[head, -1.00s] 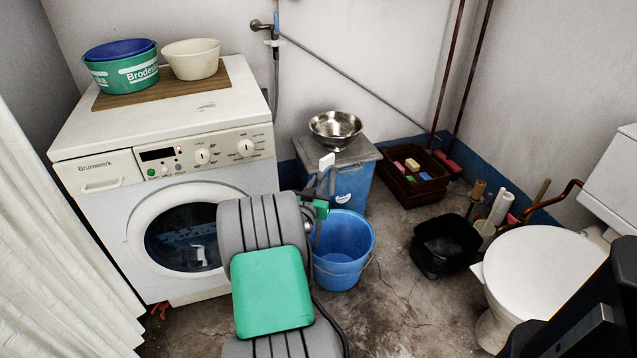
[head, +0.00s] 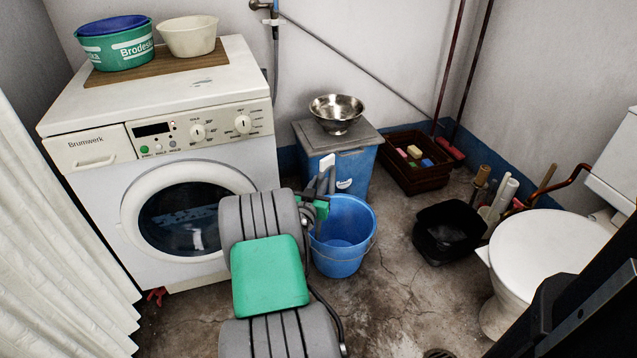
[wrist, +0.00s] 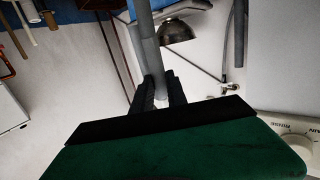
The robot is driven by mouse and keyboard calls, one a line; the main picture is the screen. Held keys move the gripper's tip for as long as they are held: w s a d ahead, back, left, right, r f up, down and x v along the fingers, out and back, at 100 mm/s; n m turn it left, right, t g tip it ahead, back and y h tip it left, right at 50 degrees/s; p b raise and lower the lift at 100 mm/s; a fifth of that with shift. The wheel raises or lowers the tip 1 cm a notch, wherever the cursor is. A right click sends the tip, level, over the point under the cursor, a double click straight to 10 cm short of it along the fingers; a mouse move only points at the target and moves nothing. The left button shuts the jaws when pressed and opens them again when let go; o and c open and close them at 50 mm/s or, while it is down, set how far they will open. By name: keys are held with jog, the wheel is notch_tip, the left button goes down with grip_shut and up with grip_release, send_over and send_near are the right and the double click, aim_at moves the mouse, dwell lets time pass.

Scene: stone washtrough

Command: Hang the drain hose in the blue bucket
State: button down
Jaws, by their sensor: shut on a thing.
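The blue bucket (head: 343,264) stands on the floor right of the washing machine, with its wire handle down. My gripper is at the bucket's far left side in the head view, mostly hidden behind my arm. In the wrist view my gripper (wrist: 158,92) has its dark fingers shut on the grey drain hose (wrist: 147,38). A short upright length of hose (head: 325,176) with a pale top shows by the bucket's back left rim in the head view. I cannot tell whether its lower end is inside the bucket.
The washing machine (head: 85,200) stands at left, with tubs on top. A lidded blue bin (head: 355,168) bearing a steel bowl (head: 337,111) is behind the bucket. A black bin (head: 445,232) and toilet (head: 545,255) are at right.

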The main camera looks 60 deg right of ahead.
jog(key=b, duration=1.2)
send_over(322, 244)
jog(key=w+v, duration=0.1)
jog(key=v, duration=0.3)
jog(key=shift+f, duration=8.85)
jog(key=shift+s+f, duration=0.15)
jog(key=shift+f, duration=2.45)
jog(key=shift+s+f, duration=0.15)
jog(key=shift+f, duration=2.45)
jog(key=shift+s+f, duration=0.15)
jog(key=shift+f, duration=2.45)
jog(key=shift+s+a+f, duration=0.1)
jog(key=shift+s+f, duration=0.15)
jog(key=shift+f, duration=0.35)
jog(key=c, duration=1.7)
grip_release()
jog(key=shift+f, duration=0.1)
jog(key=o, duration=0.3)
jog(key=shift+o, duration=0.8)
jog(key=shift+w+r, duration=0.15)
jog(key=shift+r, duration=0.1)
jog(key=shift+r, duration=0.1)
